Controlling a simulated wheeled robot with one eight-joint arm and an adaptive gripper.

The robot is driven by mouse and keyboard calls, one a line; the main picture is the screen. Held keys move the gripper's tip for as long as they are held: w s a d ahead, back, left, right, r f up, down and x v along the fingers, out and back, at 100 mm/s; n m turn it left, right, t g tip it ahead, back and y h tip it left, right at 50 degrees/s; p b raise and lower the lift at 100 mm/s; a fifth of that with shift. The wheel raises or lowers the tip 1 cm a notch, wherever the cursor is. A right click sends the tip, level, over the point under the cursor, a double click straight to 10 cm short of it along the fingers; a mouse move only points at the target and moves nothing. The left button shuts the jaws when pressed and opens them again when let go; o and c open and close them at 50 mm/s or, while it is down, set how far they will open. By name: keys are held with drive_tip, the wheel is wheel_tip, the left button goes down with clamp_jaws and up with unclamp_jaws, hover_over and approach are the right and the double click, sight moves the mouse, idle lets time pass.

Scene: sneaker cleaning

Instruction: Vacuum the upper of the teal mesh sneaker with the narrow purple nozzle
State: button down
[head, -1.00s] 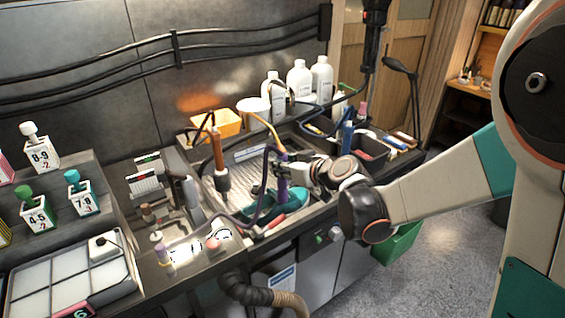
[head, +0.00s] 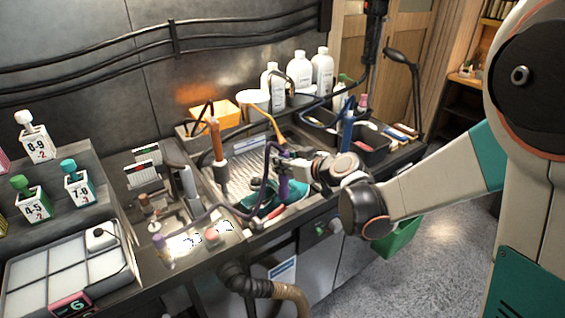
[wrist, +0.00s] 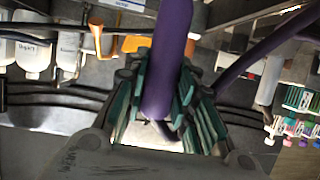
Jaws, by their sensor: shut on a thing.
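The teal sneaker (head: 262,203) sits in the metal sink tray (head: 243,165) in the head view, partly covered by the nozzle, hose and my gripper. My gripper (head: 287,172) is shut on the purple nozzle (head: 284,188), which stands roughly upright over the sneaker. Whether its tip touches the upper is hard to tell. In the wrist view, the teal-padded fingers of my gripper (wrist: 160,110) close around the purple nozzle (wrist: 168,60). The sneaker is not visible there. A dark purple hose (head: 238,200) loops from the nozzle to the left.
An orange-brown tool (head: 216,142) hangs left of the sneaker. White bottles (head: 300,72) and an orange bin (head: 213,117) stand behind. A red-handled item (head: 273,212) lies at the tray's front edge. A dark bin (head: 369,148) is to the right.

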drive_tip(key=shift+w+d, duration=0.4)
drive_tip(key=shift+d, duration=0.1)
drive_tip(key=shift+w+d, duration=0.5)
drive_tip(key=shift+d, duration=0.1)
idle(0.9)
wheel_tip(320, 180, up, 9)
drive_tip(key=p, duration=0.5)
drive_tip(key=shift+p, duration=0.4)
